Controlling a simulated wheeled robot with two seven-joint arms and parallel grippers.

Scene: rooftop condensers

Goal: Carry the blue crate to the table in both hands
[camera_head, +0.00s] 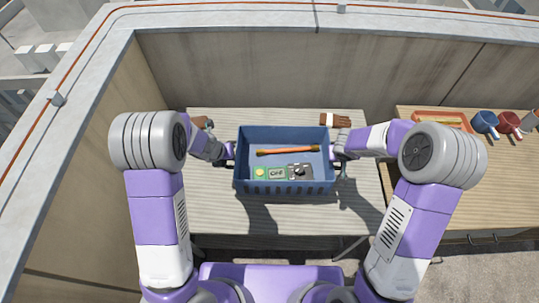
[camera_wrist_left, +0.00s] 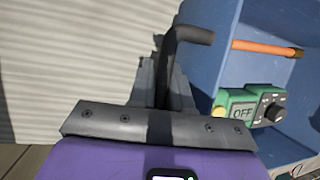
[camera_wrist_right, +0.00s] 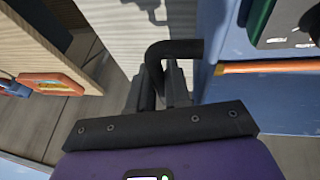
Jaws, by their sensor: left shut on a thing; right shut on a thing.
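The blue crate (camera_head: 285,188) is level in front of me, over the pale slatted table (camera_head: 215,222). Its shadow falls on the slats on the near side; it seems held above the top, but how high I cannot tell. In it lie an orange-handled tool (camera_head: 288,151) and a green device marked OFF (camera_head: 278,173). My left gripper (camera_wrist_left: 160,85) is shut on the black handle (camera_wrist_left: 190,35) at the crate's left side. My right gripper (camera_wrist_right: 163,85) is shut on the black handle (camera_wrist_right: 182,48) at its right side.
A brown-handled brush (camera_head: 335,120) lies on the table's back edge, and another small brown item is at the back left. Walls stand behind and left.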

